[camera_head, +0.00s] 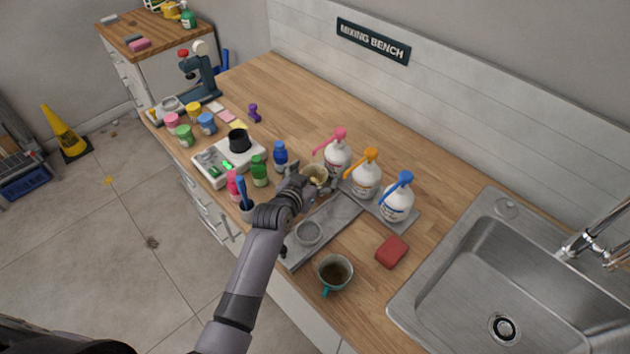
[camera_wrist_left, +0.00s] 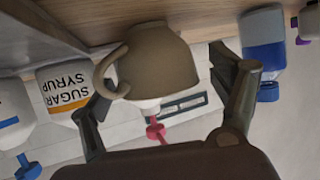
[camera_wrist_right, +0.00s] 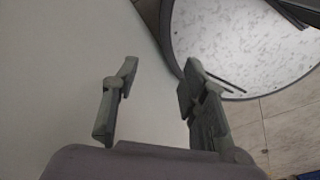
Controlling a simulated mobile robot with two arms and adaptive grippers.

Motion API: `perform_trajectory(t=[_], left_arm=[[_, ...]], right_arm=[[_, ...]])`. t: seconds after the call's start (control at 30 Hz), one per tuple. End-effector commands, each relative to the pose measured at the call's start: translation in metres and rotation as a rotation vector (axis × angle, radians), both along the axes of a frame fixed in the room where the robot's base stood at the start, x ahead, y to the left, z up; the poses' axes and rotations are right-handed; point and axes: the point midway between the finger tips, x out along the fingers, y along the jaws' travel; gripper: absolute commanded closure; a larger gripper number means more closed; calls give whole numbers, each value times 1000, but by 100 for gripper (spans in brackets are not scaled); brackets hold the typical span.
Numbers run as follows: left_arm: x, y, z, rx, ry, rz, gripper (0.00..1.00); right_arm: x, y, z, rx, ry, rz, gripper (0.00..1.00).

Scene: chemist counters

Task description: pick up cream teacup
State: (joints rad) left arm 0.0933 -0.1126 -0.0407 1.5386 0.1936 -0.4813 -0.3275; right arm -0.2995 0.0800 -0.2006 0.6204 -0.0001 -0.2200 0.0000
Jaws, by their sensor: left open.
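The cream teacup (camera_head: 317,176) stands on the wooden counter by the front of the pump bottles, partly hidden by my left gripper. In the left wrist view the cup (camera_wrist_left: 158,62) appears upside down, with its handle to the left, between the fingers. My left gripper (camera_head: 309,183) is open around the cup; in its wrist view the fingers (camera_wrist_left: 165,85) stand apart, one on each side, and the right finger has a clear gap to the cup. My right gripper (camera_wrist_right: 155,85) is open and empty, away from the counter.
Pump bottles with pink, orange (camera_head: 366,177) and blue (camera_head: 396,205) tops stand behind and right of the cup. Small bottles (camera_head: 260,171) stand left. The sink (camera_head: 480,290) is right.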

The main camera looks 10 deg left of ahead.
Motion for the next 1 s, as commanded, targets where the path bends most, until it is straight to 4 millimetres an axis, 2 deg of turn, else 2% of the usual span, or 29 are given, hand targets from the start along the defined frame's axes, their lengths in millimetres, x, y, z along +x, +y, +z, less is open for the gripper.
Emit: perform_trajectory(t=[0.17, 1.0], left_arm=[[0, 0, 0, 0, 0, 0, 18], [0, 0, 0, 0, 0, 0, 74]], right_arm=[[0, 0, 0, 0, 0, 0, 60], [0, 0, 0, 0, 1, -1, 60]])
